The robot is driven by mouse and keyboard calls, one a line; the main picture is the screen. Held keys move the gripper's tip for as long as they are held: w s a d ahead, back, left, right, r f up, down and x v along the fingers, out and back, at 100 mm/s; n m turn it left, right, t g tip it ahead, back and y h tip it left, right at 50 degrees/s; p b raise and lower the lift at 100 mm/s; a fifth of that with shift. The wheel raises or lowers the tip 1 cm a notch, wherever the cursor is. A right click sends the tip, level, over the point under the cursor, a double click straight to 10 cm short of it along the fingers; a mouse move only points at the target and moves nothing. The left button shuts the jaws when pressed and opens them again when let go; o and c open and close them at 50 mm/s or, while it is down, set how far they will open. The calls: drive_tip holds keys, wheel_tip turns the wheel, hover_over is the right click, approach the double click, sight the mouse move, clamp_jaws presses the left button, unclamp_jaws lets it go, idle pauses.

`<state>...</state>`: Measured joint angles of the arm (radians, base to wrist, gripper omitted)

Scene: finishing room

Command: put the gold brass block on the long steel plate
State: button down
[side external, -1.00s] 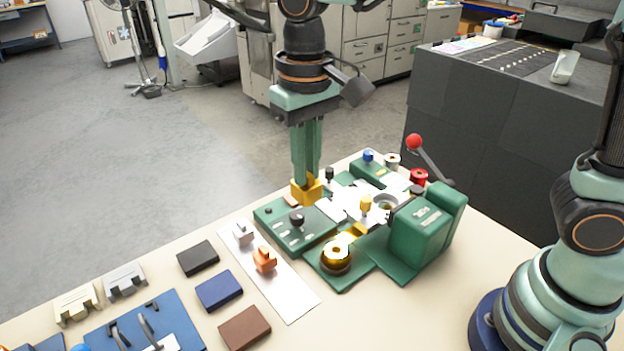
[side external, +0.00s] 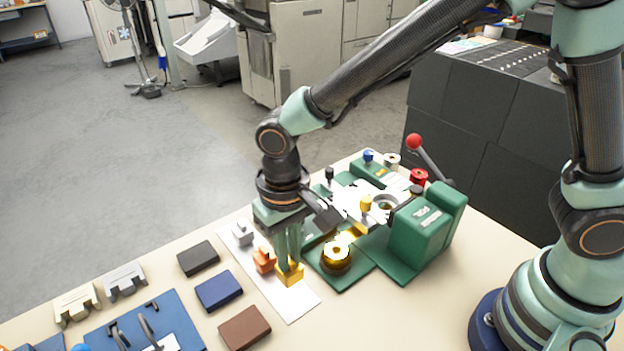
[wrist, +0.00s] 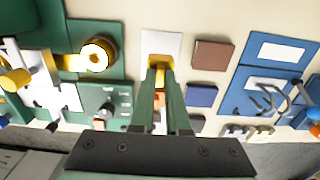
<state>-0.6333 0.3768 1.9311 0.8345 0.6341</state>
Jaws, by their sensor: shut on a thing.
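The gold brass block (side external: 290,275) is between the fingertips of my gripper (side external: 288,264), which is shut on it. The long steel plate (side external: 300,304) lies flat on the table, and the block is over its near half, at or just above its surface; I cannot tell whether they touch. On the same plate stand an orange copper-coloured block (side external: 264,259), just left of my gripper, and a silver block (side external: 242,234) at the far end. In the wrist view the gold block (wrist: 158,62) shows beyond my fingers, with the white plate (wrist: 162,40) around it.
Black (side external: 198,258), blue (side external: 219,291) and brown (side external: 245,328) slabs lie left of the plate. A green machine (side external: 420,232) with a gold ring (side external: 337,252) stands to the right. A blue tray (side external: 150,325) is at the front left. The table's front right is clear.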

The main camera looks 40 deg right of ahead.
sight(290, 274)
drive_tip(key=shift+f, duration=2.5)
drive_tip(key=shift+f, duration=0.1)
drive_tip(key=c, duration=0.9)
unclamp_jaws()
wheel_tip(290, 274, up, 12)
drive_tip(key=shift+f, duration=0.1)
drive_tip(key=shift+d+r, duration=0.15)
drive_tip(key=shift+r, duration=0.1)
drive_tip(key=s+d+r+t, duration=0.1)
drive_tip(key=d+r+t, duration=0.1)
drive_tip(key=d, duration=0.5)
drive_tip(key=s+d+r+t, duration=0.1)
drive_tip(key=d+r, duration=0.2)
drive_tip(key=d, duration=0.5)
drive_tip(key=s+d+r+t, duration=0.1)
drive_tip(key=d+r+t, duration=0.1)
drive_tip(key=d, duration=0.6)
drive_tip(key=shift+s+d+r+t, duration=0.15)
drive_tip(key=shift+s+r+t, duration=0.15)
drive_tip(key=shift+r, duration=0.35)
